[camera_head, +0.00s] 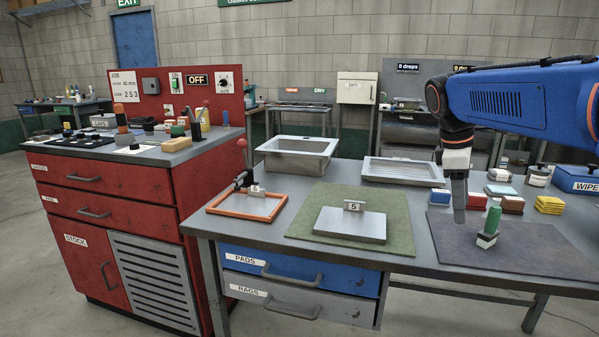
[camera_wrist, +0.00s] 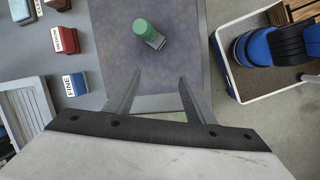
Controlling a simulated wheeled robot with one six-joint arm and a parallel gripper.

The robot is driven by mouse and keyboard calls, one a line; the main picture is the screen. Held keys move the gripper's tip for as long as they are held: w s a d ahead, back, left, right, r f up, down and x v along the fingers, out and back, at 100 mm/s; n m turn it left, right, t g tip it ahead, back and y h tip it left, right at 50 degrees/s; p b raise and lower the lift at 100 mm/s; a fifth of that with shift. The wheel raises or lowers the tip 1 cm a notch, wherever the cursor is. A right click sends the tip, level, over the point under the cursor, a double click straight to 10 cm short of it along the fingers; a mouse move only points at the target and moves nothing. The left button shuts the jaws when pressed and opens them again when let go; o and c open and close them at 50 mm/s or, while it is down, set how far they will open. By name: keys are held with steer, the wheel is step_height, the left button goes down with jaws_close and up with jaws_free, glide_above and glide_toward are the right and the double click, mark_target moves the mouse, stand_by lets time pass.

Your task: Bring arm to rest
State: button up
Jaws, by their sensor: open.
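My blue arm (camera_head: 525,100) reaches in from the right in the head view. My gripper (camera_head: 459,212) points down above the dark grey mat (camera_head: 530,245) on the workbench. In the wrist view my gripper (camera_wrist: 160,76) shows two parted fingers with nothing between them. A green-handled tool with a pale base (camera_head: 490,228) stands on the mat, to the right of my gripper in the head view. The tool (camera_wrist: 146,32) lies beyond the fingertips in the wrist view, apart from them.
Coloured blocks (camera_head: 511,205) and yellow pads (camera_head: 549,204) stand behind the mat. A metal plate labelled 5 (camera_head: 345,227) lies on a green mat (camera_head: 300,225). A sink basin (camera_head: 297,150) and a draining tray (camera_head: 403,170) stand behind. A red cabinet (camera_head: 110,210) is at left.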

steer(key=s+a+f+m+t+y, duration=0.1)
steer(key=s+a+f+m, duration=0.3)
steer(key=s+f, duration=0.5)
steer(key=s+a+f+m+t+y, duration=0.2)
steer(key=s+f+m, duration=0.5)
steer(key=s, duration=0.7)
step_height(320, 180, down, 2)
steer(key=shift+a+f+t, duration=0.1)
steer(key=shift+a+t, duration=0.6)
steer(key=shift+a, duration=0.4)
